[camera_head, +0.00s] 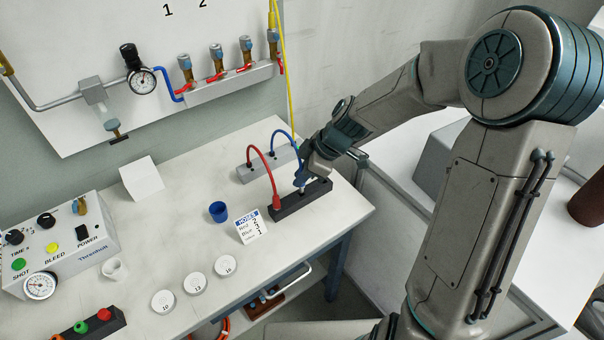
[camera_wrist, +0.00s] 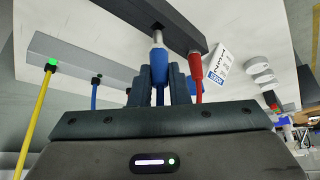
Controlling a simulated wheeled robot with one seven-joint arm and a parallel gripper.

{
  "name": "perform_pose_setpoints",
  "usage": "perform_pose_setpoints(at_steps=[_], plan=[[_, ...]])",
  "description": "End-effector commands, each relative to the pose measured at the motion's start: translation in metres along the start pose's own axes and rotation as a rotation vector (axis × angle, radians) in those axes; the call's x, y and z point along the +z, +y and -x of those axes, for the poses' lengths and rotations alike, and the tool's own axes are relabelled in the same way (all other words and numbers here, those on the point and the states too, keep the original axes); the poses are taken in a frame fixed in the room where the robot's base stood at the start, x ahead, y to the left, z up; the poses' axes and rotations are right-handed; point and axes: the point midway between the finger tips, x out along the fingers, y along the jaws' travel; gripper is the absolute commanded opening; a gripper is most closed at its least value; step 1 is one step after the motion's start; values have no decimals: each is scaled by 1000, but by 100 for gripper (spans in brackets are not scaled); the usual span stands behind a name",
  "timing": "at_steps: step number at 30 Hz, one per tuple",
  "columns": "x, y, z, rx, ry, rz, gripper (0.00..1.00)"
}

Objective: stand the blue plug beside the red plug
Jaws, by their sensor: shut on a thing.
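My gripper (camera_wrist: 161,88) is shut on the blue plug (camera_wrist: 158,60), its fingers on either side of it. The blue plug's metal tip points at a socket in the dark block (camera_wrist: 185,36). The tip appears to meet the socket; I cannot tell how deep it sits. The red plug (camera_wrist: 195,66) stands in the same block, beside the blue one and apart from it. In the head view the red plug (camera_head: 276,202) is at the near left end of the dark block (camera_head: 295,206), and my gripper (camera_head: 302,181) is over the block's middle, partly hiding the blue plug.
A grey block (camera_head: 250,174) behind holds the far ends of the red and blue hoses and a yellow hose. A hose card (camera_head: 252,227), a blue cup (camera_head: 218,211) and several white discs (camera_head: 195,283) lie to the left. The table's right edge is close to the dark block.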

Motion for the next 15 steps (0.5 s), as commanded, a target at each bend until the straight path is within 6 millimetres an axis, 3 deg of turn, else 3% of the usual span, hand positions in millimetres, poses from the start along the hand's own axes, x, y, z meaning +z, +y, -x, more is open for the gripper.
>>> perform_pose_setpoints(at_steps=[15], plan=[[2, 0, -5, 0, 0, 0, 0]])
